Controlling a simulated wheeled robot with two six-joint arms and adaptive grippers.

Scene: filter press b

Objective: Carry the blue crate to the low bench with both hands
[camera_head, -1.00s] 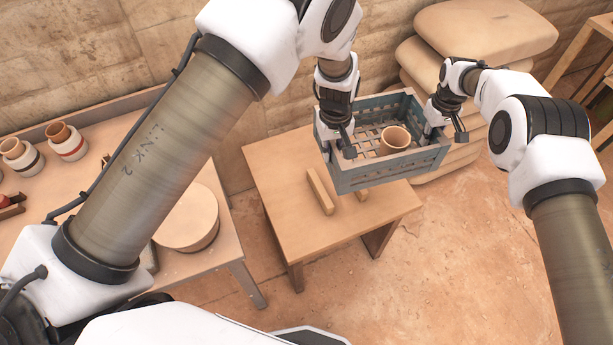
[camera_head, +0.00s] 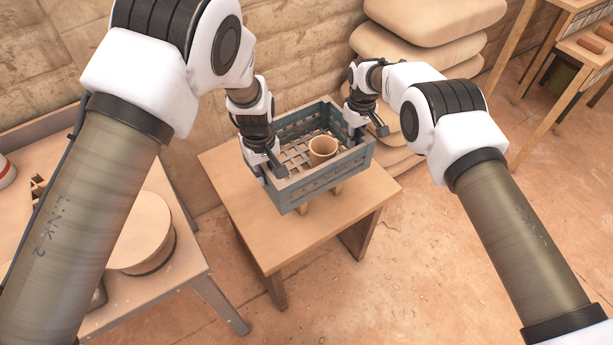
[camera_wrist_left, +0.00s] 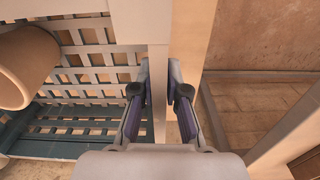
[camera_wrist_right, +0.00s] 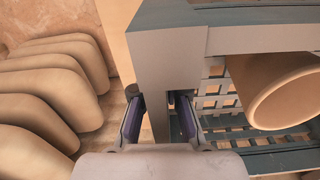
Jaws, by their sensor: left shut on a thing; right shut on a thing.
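The blue-grey slatted crate (camera_head: 325,182) is over the low wooden bench (camera_head: 318,224), roughly level. I cannot tell whether it rests on the bench or hangs just above it. A clay pot (camera_head: 322,148) stands inside the crate. My left gripper (camera_head: 272,165) is shut on the crate's left end wall; the wall shows between its fingers in the left wrist view (camera_wrist_left: 163,85). My right gripper (camera_head: 370,127) is shut on the right end wall, as in the right wrist view (camera_wrist_right: 158,100). The crate hides part of the bench top.
A table with a round pale block (camera_head: 143,230) stands at left. Stacked plump sacks (camera_head: 420,45) are behind at right, against the wall. A wooden rack (camera_head: 560,50) is far right. Floor at right is clear.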

